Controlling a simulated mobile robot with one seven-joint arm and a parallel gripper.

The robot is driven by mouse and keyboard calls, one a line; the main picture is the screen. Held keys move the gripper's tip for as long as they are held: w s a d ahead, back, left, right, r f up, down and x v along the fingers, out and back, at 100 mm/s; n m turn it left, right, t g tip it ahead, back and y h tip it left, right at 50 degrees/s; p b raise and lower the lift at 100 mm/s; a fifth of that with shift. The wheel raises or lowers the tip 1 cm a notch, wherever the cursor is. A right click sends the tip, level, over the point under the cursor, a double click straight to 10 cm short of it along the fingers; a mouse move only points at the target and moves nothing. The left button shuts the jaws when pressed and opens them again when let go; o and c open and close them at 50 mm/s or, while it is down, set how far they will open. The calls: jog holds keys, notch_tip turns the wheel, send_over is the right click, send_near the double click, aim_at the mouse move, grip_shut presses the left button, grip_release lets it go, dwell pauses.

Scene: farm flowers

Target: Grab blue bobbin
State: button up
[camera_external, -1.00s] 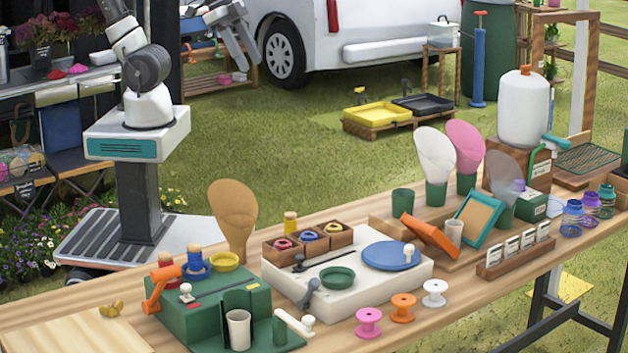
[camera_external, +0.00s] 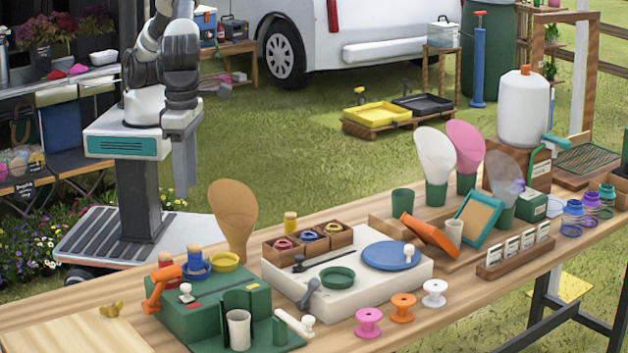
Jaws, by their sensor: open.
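A small bobbin with blue on it (camera_external: 308,236) sits in the middle compartment of the wooden tray (camera_external: 284,253) on the white board. I cannot tell for certain which of the two is the blue bobbin. My gripper (camera_external: 184,192) hangs beside my column, pointing down. It is open and empty, behind the table's far edge and well away from both.
Pink (camera_external: 368,321), orange (camera_external: 402,308) and white (camera_external: 434,293) spools stand at the table's front edge. A tall brown paddle (camera_external: 233,215) rises at the far edge near my gripper. A blue disc (camera_external: 397,255) lies on the white board (camera_external: 420,272).

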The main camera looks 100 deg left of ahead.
aim_at(194, 246)
notch_tip(194, 246, down, 11)
jog(key=shift+f, duration=0.1)
jog(key=shift+w+a+f+p, duration=0.15)
jog(key=shift+f+p, duration=0.15)
jog(key=shift+f, duration=1.2)
jog(key=shift+w+f+p, duration=0.1)
jog(key=shift+f+p, duration=0.2)
jog(key=shift+f, duration=1.15)
jog(key=c, duration=1)
